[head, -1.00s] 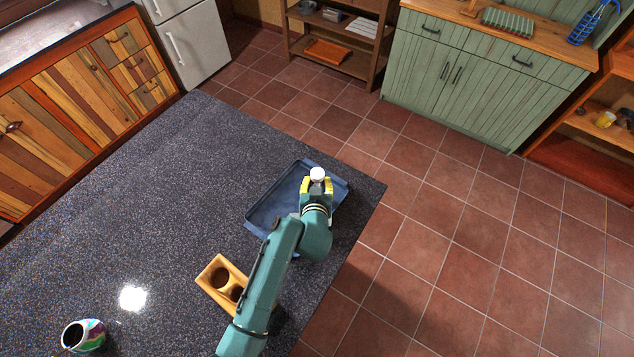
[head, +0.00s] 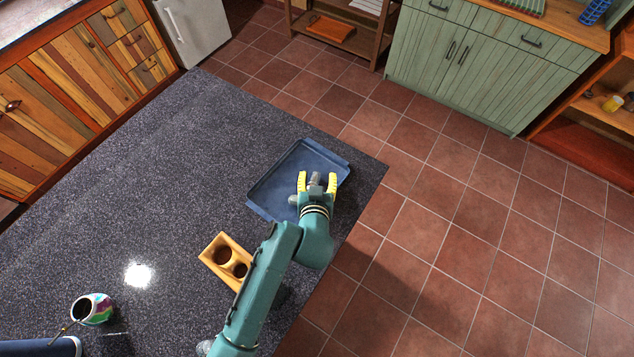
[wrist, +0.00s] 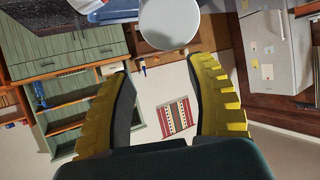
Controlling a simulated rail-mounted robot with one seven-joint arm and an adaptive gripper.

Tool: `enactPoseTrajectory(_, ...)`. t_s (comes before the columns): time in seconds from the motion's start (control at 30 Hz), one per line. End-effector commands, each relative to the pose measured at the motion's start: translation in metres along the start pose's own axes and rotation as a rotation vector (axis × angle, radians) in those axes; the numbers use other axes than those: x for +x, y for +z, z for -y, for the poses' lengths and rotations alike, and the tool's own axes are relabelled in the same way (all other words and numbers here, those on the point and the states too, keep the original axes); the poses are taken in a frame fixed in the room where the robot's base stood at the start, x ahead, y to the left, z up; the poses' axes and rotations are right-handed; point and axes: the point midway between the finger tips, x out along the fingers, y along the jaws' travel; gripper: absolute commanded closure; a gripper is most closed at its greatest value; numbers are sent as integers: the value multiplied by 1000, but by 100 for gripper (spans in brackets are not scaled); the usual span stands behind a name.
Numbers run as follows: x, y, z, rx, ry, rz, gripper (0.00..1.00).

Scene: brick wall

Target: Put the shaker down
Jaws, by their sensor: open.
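My gripper (head: 317,182) is over the right part of the blue tray (head: 262,190) in the head view, its yellow fingers spread apart. The shaker shows in the wrist view as a pale round end (wrist: 168,22) at the top edge, just beyond the open fingers and apart from them. In the head view a small grey form shows between and beside the fingers; I cannot tell which part of it is the shaker, or whether it stands upright. The rest of the shaker is hidden by the gripper.
A wooden holder with two holes (head: 217,246) stands on the dark speckled counter, left of my arm. A colourful cup (head: 103,310) and a dark blue object (head: 45,347) are at the lower left. The counter's right edge lies close beyond the tray. The counter's middle left is clear.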

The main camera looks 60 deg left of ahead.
Motion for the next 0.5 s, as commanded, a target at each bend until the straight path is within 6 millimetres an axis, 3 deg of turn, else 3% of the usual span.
enactPoseTrajectory(0.1,-26,0,0,2,2,-1,44)
enactPoseTrajectory(0.2,-39,0,0,2,2,-1,44)
enactPoseTrajectory(0.5,-45,0,0,1,-1,0,44)
